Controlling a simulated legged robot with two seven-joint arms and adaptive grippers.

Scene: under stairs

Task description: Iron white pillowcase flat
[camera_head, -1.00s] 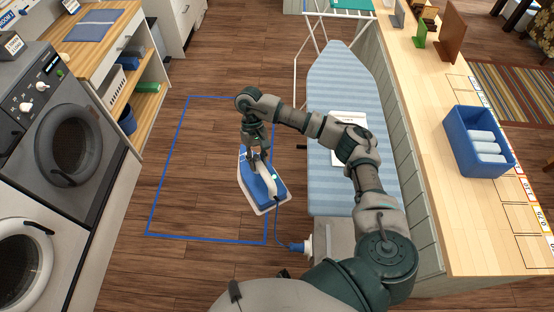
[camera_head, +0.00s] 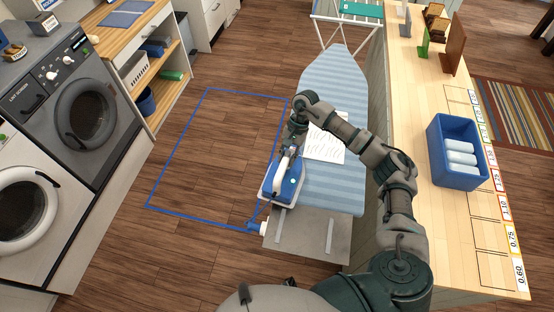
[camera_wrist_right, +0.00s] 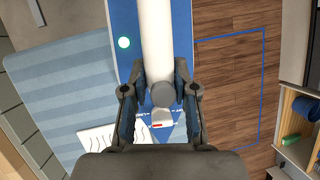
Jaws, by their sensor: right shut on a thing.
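A blue and white iron (camera_head: 283,184) is in my right gripper (camera_head: 291,150), which is shut on its white handle (camera_wrist_right: 157,45) in the right wrist view. The iron is over the near left edge of the striped blue ironing board (camera_head: 345,95); I cannot tell whether it touches the board. The white pillowcase (camera_head: 326,143), with wrinkle lines on it, lies on the board to the right of the iron, partly hidden by my right arm. My left gripper is not in view.
A grey metal rest (camera_head: 310,236) adjoins the board's near end. A wooden counter (camera_head: 415,110) with a blue bin (camera_head: 436,150) of white rolls runs along the right. Washing machines (camera_head: 85,115) stand at the left. The floor inside the blue outline (camera_head: 175,165) is clear.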

